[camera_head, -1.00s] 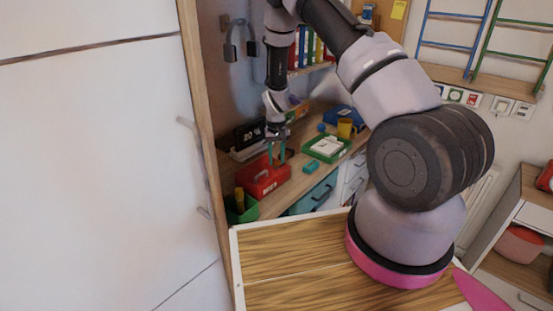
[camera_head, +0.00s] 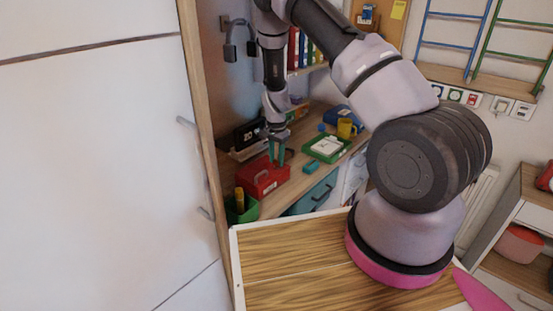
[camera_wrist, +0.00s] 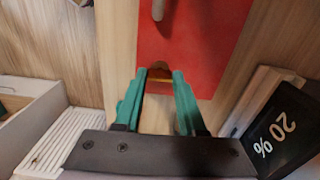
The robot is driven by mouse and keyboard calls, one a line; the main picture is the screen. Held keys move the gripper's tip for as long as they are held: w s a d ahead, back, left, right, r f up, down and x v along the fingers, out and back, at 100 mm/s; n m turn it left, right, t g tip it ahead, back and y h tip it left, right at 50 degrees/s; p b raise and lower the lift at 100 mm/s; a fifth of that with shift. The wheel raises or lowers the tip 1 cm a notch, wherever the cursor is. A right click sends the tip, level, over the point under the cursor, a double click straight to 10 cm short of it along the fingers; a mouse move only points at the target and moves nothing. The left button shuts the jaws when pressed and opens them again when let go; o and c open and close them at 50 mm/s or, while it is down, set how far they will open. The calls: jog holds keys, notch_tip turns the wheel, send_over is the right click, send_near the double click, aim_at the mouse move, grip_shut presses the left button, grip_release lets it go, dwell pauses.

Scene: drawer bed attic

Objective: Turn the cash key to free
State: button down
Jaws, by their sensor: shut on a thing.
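The red cash box (camera_head: 262,181) stands on the wooden desk, with a handle on its lid. It fills the top middle of the wrist view (camera_wrist: 196,48). A small brass-coloured key (camera_wrist: 160,73) shows at the box's near edge, between my fingertips. My gripper (camera_head: 276,158) reaches down at the box from above, and its teal fingers show in the wrist view (camera_wrist: 158,80). The fingers are shut on the key. The key's angle and most of its shape are hard to make out.
A black sign reading "20 %" (camera_wrist: 278,130) stands close beside my gripper. A green bin (camera_head: 242,210) is left of the box; a green tray (camera_head: 327,149) and a small teal block (camera_head: 311,167) are to its right. Shelves with binders hang behind.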

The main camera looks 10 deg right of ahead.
aim_at(276, 161)
jog(key=shift+m, duration=0.4)
jog(key=shift+c, duration=2.4)
grip_release()
notch_tip(276, 161, up, 11)
jog(key=shift+f, duration=0.1)
